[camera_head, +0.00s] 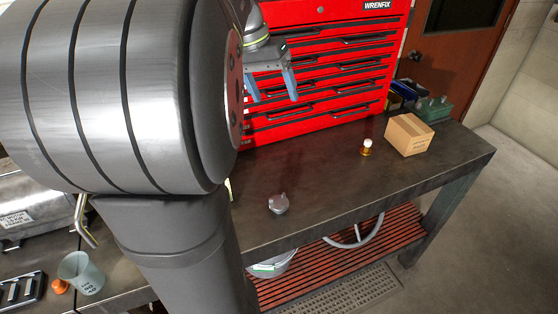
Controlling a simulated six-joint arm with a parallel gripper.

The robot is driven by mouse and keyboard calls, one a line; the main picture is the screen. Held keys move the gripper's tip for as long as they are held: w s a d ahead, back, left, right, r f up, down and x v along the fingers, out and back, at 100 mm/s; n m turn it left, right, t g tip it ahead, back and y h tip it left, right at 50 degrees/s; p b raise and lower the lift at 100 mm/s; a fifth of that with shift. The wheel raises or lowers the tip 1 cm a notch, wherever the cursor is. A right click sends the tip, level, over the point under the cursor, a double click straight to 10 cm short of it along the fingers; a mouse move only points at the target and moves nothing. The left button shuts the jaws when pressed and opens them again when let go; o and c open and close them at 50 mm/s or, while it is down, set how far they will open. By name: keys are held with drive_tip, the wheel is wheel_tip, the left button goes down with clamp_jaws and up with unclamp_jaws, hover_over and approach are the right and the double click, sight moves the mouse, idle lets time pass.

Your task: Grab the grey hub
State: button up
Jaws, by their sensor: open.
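A small round grey hub (279,204) lies on the dark workbench top, near its front edge, in the middle of the head view. My gripper (273,91) has blue fingers and is open, with nothing between them. It hangs above the bench in front of the red tool chest, above and apart from the hub. My large arm link hides part of my wrist and the left part of the bench.
A red tool chest (330,70) stands along the back. A cardboard box (409,135) and a small amber bottle (366,147) stand to the right. A translucent cup (82,272) is at the lower left. The bench between hub and bottle is clear.

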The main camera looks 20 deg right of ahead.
drive_tip(key=s+a+f+m+t+y, duration=0.1)
drive_tip(key=s+a+f+m+y, duration=0.15)
drive_tip(key=s+f+m, duration=0.5)
drive_tip(key=n, duration=0.2)
hover_over(279, 202)
drive_tip(key=shift+m+y, duration=0.25)
drive_tip(key=shift+y, duration=0.1)
drive_tip(key=f, duration=0.9)
drive_tip(key=s+f, duration=0.1)
drive_tip(key=f, duration=0.4)
drive_tip(key=shift+a+f, duration=0.15)
drive_tip(key=shift+a, duration=0.05)
drive_tip(key=shift+w+d+f, duration=0.1)
drive_tip(key=shift+w+f, duration=0.05)
drive_tip(key=shift+f, duration=0.8)
drive_tip(key=shift+w+a+f, duration=0.1)
drive_tip(key=shift+w+f, duration=0.1)
drive_tip(key=shift+f, duration=0.8)
drive_tip(key=shift+w+d+f, duration=0.1)
drive_tip(key=shift+w+f, duration=0.05)
drive_tip(key=shift+f, duration=0.8)
drive_tip(key=c, duration=1.3)
drive_tip(key=shift+o, duration=0.2)
drive_tip(key=shift+r, duration=0.1)
